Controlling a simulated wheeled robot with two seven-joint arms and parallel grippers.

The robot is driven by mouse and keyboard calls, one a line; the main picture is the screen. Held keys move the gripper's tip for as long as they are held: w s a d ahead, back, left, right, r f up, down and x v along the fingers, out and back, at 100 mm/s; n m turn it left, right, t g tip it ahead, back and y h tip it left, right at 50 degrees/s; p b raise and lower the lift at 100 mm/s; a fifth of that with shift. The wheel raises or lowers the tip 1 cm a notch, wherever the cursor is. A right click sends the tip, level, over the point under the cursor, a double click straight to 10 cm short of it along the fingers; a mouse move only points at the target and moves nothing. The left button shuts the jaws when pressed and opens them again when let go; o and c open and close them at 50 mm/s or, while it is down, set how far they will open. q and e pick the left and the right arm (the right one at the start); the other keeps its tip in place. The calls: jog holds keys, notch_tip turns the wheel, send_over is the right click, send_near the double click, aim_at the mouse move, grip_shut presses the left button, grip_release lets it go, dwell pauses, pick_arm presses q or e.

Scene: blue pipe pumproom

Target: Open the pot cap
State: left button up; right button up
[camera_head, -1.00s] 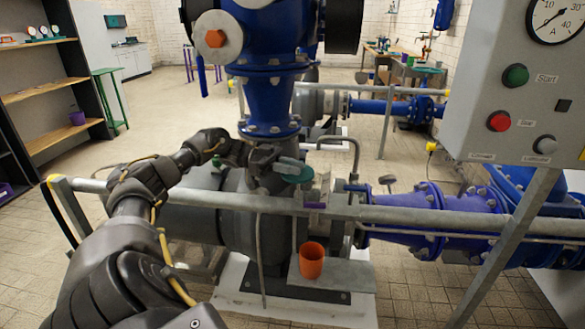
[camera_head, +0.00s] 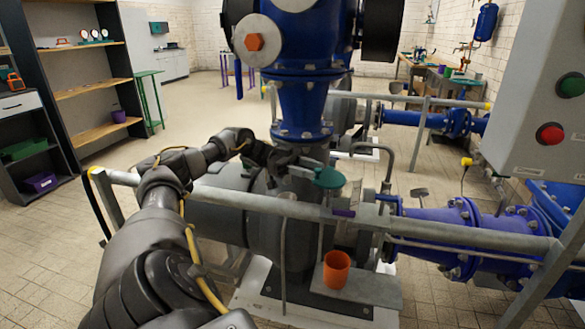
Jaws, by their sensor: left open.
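A dark green round cap (camera_head: 328,178) sits at the pump's pipework, just behind the front rail. I cannot tell whether it is seated or loose. My left gripper (camera_head: 303,170) is open at the cap's left edge, its fingers close to it; I cannot tell whether they touch. Part of the fingers blends with the grey pump body behind. An orange open cup (camera_head: 336,270) stands on a grey ledge below and in front of the cap. My right gripper is not in view.
A grey rail (camera_head: 450,233) runs across in front of the pump, beneath my left forearm. A blue vertical pipe (camera_head: 302,105) rises behind the cap. A grey control box (camera_head: 535,110) stands at right. Open tiled floor lies at left.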

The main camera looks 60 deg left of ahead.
pick_arm(q)
jog(key=v, duration=0.6)
jog(key=shift+a, duration=0.3)
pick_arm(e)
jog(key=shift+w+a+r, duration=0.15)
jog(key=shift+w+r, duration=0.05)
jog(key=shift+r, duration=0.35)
pick_arm(q)
jog(key=shift+s, duration=0.15)
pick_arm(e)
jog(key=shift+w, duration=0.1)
